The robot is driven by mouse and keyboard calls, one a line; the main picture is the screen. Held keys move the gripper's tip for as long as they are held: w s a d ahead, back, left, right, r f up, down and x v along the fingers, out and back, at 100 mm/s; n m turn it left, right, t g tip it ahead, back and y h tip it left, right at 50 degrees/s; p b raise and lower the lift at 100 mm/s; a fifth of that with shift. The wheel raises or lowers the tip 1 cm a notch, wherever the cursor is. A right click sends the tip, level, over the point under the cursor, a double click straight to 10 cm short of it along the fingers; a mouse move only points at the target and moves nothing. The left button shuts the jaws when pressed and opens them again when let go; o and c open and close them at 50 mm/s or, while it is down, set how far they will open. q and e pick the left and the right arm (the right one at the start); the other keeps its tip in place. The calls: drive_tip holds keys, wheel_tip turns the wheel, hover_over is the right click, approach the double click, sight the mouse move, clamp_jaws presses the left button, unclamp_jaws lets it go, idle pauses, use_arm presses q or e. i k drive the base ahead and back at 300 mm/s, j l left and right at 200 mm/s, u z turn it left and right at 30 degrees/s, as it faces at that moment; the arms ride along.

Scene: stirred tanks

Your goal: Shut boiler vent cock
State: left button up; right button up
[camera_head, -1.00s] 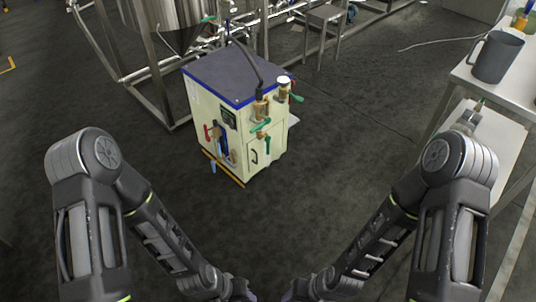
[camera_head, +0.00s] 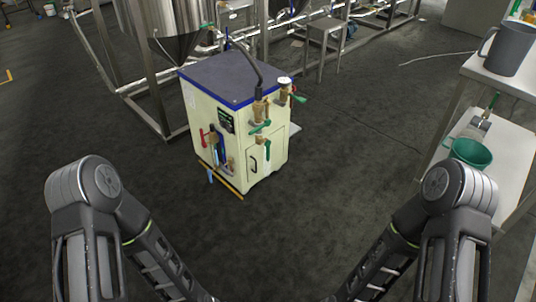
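The boiler (camera_head: 216,119) is a cream cabinet with a dark top edged in blue, standing on the floor ahead of me. Brass fittings with green handles sit on its right side: an upper handle (camera_head: 299,98), a middle handle (camera_head: 261,127) and a lower one (camera_head: 264,149). A red handle (camera_head: 202,138) shows on its front face. I cannot tell which cock is the vent, nor whether it is open. Both my arms reach down past the bottom edge of the view. Neither gripper shows, and neither arm touches the boiler.
A metal table (camera_head: 510,80) at the right holds a grey jug (camera_head: 509,48). A green bucket (camera_head: 470,152) sits on its lower shelf. Steel tanks (camera_head: 170,18) on a pipe frame and a small stool (camera_head: 326,30) stand behind the boiler. The floor between me and the boiler is clear.

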sight(268, 153)
drive_tip(key=i, duration=1.65)
